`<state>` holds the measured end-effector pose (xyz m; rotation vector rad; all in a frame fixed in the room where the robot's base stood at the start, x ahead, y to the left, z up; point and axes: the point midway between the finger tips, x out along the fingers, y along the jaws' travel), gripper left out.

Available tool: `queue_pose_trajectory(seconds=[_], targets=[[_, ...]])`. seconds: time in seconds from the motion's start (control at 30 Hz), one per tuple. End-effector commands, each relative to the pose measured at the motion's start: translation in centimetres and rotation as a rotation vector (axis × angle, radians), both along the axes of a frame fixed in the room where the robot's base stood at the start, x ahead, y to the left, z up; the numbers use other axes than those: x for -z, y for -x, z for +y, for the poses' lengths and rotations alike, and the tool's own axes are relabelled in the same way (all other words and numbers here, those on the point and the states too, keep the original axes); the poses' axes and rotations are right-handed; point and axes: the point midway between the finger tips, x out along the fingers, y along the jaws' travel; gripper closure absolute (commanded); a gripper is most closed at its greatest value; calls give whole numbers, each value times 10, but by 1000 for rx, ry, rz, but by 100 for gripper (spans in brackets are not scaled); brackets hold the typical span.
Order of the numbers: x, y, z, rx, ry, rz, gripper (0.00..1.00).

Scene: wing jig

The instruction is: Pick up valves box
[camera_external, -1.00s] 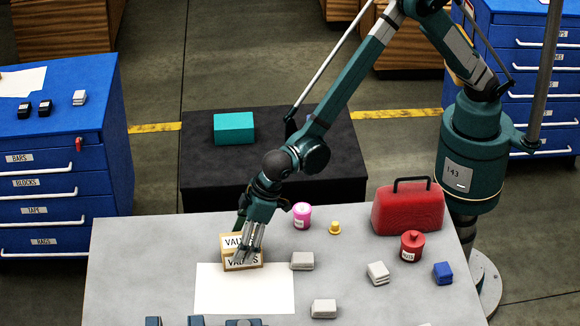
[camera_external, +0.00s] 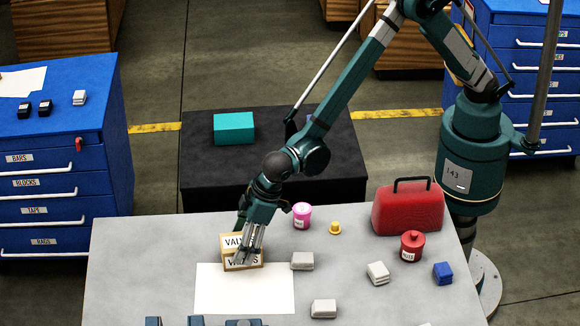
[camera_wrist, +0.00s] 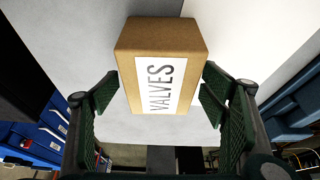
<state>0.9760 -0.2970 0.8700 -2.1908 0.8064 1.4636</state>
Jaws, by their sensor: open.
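The valves box (camera_external: 229,241) is a small brown cardboard box with white labels reading VALVES. It stands on the grey table at the back edge of the white sheet. In the wrist view the box (camera_wrist: 160,38) sits between my two fingers, its label facing the camera. My gripper (camera_external: 247,258) is down at the box in the external view and partly hides its labels. In the wrist view my gripper (camera_wrist: 158,95) is open, with a finger on each side of the box. A gap shows on the left; the right finger is very close, and contact cannot be told.
A white sheet (camera_external: 245,290) lies in front of the box. A grey block (camera_external: 302,261) is close on the right. A pink canister (camera_external: 302,216), yellow piece (camera_external: 335,228), red canister (camera_external: 412,246) and red case (camera_external: 408,210) stand farther right. Dark blue parts line the front edge.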

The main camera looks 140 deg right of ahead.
Motion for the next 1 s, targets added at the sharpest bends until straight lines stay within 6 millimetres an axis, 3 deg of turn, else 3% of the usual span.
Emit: queue_pose_trajectory(seconds=[0.3, 0.57, 1.0], targets=[[0, 0, 0, 0, 0, 0, 28], [0, 0, 0, 0, 0, 0, 61], [-3, 0, 0, 0, 0, 0, 61]])
